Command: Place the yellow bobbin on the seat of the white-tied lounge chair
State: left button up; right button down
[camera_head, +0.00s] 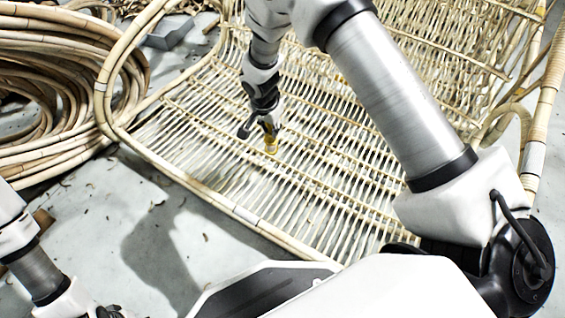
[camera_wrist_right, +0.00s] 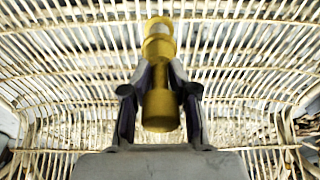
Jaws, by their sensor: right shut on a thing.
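The yellow bobbin (camera_wrist_right: 160,108) is between the two fingers of my right gripper (camera_wrist_right: 160,92) in the right wrist view, with the slatted seat behind it. In the head view the right gripper (camera_head: 262,130) points down over the slatted rattan seat of the lounge chair (camera_head: 225,165). The lower end of the bobbin (camera_head: 271,146) shows below its fingertips. I cannot tell whether the bobbin touches the slats. White ties (camera_head: 247,216) show on the chair's front rail. Part of my left arm and gripper (camera_head: 108,312) shows at the lower left edge, its fingers cut off.
A large coil of rattan (camera_head: 60,75) lies left of the chair. A grey block (camera_head: 170,32) lies on the floor behind it. The chair's curved arm loop (camera_head: 110,75) rises at the left. Bare floor with scraps lies in front of the chair.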

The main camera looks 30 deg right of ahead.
aim_at(272, 149)
notch_tip(272, 149, down, 10)
jog(key=b, duration=0.5)
jog(key=shift+r, duration=0.1)
jog(key=c, duration=0.9)
grip_release()
